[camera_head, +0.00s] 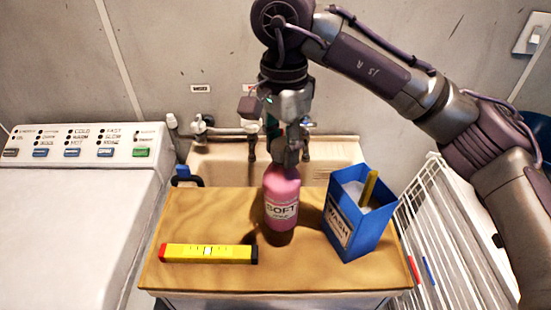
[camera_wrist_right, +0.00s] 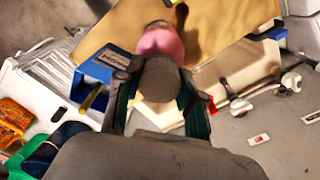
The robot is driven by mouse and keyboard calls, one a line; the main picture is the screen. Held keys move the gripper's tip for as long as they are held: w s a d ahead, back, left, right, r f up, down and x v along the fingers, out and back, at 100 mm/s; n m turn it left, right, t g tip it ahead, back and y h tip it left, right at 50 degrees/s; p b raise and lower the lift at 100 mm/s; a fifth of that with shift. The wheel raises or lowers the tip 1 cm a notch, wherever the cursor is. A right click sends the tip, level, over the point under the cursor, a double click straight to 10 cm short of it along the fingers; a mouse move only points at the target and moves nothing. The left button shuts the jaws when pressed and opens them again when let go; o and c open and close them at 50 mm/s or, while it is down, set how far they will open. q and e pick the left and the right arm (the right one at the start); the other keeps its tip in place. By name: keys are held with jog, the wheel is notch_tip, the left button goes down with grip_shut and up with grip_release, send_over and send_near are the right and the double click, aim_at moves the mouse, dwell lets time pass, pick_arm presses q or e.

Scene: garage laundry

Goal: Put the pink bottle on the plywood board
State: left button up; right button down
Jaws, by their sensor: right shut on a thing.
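The pink bottle (camera_head: 282,205) with a SOFT label is upright over the middle of the plywood board (camera_head: 205,215). My right gripper (camera_head: 286,165) comes down from above and is shut on the bottle's top. In the right wrist view, the pink bottle (camera_wrist_right: 160,43) shows with its grey cap between the fingers of my right gripper (camera_wrist_right: 160,100). The bottle's lower end is dark against the board; I cannot tell whether it touches the wood. My left gripper is not in view.
A blue WASH box (camera_head: 350,220) stands on the board right of the bottle. A yellow level (camera_head: 208,253) lies at the board's front left. A sink (camera_head: 225,165) is behind, a washing machine (camera_head: 75,220) at left, and a white wire rack (camera_head: 440,230) at right.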

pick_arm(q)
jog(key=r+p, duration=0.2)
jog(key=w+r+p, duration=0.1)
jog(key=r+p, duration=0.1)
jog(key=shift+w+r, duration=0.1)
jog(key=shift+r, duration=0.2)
pick_arm(e)
jog(key=w+a+f, duration=0.1)
jog(key=w+f, duration=0.6)
jog(key=f, duration=0.1)
jog(key=shift+f, duration=0.2)
jog(key=c, duration=0.7)
grip_release()
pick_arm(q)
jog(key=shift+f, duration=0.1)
pick_arm(e)
jog(key=shift+r, duration=0.15)
